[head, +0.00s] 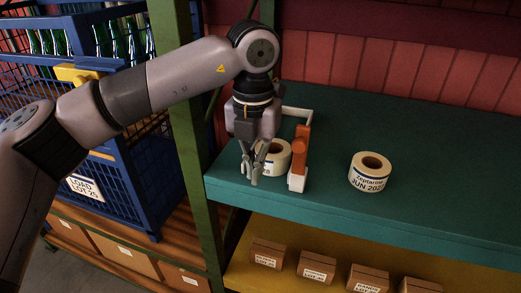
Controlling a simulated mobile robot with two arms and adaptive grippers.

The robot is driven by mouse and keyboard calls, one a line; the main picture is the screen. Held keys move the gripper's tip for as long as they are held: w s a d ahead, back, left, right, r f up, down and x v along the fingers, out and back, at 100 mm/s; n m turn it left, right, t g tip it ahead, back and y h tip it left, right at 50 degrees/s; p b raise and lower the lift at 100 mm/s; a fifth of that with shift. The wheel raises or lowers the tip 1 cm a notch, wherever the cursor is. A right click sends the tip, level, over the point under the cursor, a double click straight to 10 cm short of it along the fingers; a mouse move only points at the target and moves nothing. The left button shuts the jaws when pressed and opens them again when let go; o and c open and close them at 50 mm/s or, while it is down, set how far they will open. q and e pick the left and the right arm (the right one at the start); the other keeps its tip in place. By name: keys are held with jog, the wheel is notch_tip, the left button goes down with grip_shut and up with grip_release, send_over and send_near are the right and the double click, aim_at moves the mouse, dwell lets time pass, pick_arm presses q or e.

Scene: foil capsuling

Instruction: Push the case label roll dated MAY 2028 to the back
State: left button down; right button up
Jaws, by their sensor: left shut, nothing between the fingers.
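A white label roll (281,158) stands on the teal shelf, partly hidden behind my left gripper (255,180). Only a scrap of its dark print shows, so its date cannot be read. A second white label roll (368,178) stands further right, and its print reads JUN with a year that is not fully clear. My left gripper points down just in front of the first roll, its fingers shut and empty. I cannot tell whether they touch the roll. My right gripper is not in view.
An orange and white upright piece (301,152) stands right beside the first roll, with a white frame (297,111) behind. The teal shelf (440,180) is clear at right. A green post (182,120) and blue bottle crate (135,190) stand left. Small cartons (317,266) sit below.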

aim_at(263, 184)
pick_arm(q)
jog(key=f, duration=0.1)
jog(key=f+p, duration=0.1)
jog(key=f, duration=0.1)
jog(key=f+p, duration=0.1)
jog(key=shift+w+d+f, duration=0.1)
jog(key=shift+d+f, duration=0.2)
jog(key=shift+f, duration=0.1)
jog(key=w, duration=0.1)
jog(key=w+p, duration=0.1)
jog(key=w, duration=0.1)
jog(key=shift+d, duration=0.4)
jog(key=shift+w+d+f, duration=0.15)
jog(key=shift+w, duration=0.15)
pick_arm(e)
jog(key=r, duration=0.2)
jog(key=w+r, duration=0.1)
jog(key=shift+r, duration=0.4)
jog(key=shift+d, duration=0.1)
